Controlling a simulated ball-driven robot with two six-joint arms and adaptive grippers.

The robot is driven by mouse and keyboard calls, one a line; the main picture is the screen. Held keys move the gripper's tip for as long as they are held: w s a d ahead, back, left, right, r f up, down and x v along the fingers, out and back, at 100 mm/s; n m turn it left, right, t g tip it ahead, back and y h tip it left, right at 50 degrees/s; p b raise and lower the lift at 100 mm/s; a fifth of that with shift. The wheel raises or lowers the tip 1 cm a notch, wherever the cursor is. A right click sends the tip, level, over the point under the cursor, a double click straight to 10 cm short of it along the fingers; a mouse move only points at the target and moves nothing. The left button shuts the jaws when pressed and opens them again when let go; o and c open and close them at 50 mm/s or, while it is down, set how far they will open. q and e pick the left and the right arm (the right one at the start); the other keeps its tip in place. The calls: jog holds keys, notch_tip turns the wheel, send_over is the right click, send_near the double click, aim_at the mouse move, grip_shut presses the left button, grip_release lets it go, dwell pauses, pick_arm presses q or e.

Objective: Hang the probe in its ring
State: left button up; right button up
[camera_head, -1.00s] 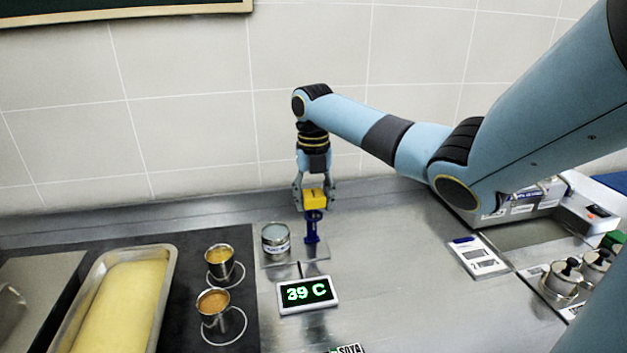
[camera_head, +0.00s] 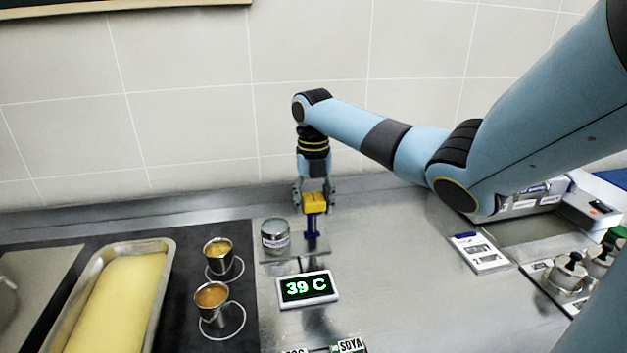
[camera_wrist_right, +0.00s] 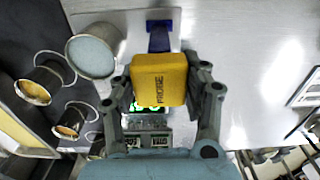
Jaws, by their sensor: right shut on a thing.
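The probe has a yellow block handle (camera_head: 315,202) marked PROBE, which also shows in the right wrist view (camera_wrist_right: 158,80). My right gripper (camera_head: 314,198) is shut on the yellow handle, with one finger on each side. The handle is directly above a dark blue stand (camera_head: 312,232), whose top shows in the right wrist view (camera_wrist_right: 159,38). The ring on the stand is hidden behind the handle, and the probe's lower part is not seen, so I cannot tell whether it is inside the ring. My left gripper is not in view.
A grey tin (camera_head: 275,236) stands just left of the stand. A display (camera_head: 307,288) reading 39 C lies in front. Two small cups (camera_head: 218,256) and a yellow-filled tray (camera_head: 113,300) are at the left. The counter right of the stand is clear up to a white card (camera_head: 481,253).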

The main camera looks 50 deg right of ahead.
jog(key=o, duration=1.2)
jog(key=shift+o, duration=0.2)
notch_tip(320, 180, up, 12)
